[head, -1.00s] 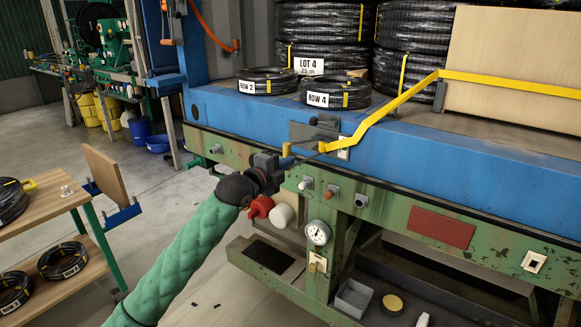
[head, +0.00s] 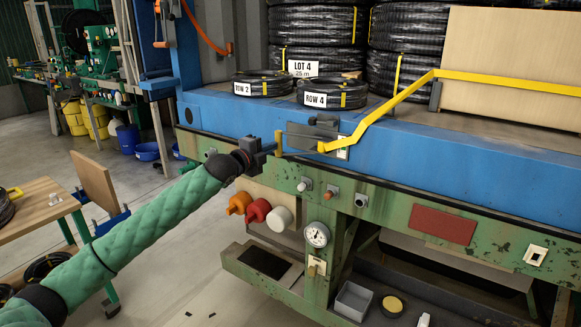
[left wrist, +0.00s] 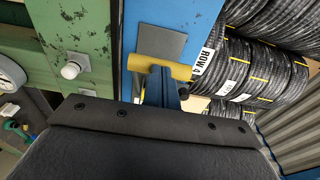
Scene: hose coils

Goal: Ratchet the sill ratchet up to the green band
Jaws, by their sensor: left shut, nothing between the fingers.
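The sill ratchet (head: 312,131) is a dark grey body on the blue sill, with a yellow strap (head: 392,105) running from it up to the right. A yellow handle grip (head: 279,143) stands at its left end. It also shows in the left wrist view (left wrist: 160,67). My left gripper (head: 269,149) is shut and empty, with its fingertips close against the handle grip on the near side. In the left wrist view the fingers (left wrist: 163,85) overlap the grip; I cannot tell whether they touch it. A small white plate (head: 343,148) sits beside the ratchet; I cannot make out a green band.
Hose coils marked ROW 2 (head: 264,82) and ROW 4 (head: 334,92) lie on the deck above. Below the sill, knobs (head: 257,211) and a round gauge (head: 317,234) project from the green frame. A wooden bench (head: 38,210) stands at the left.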

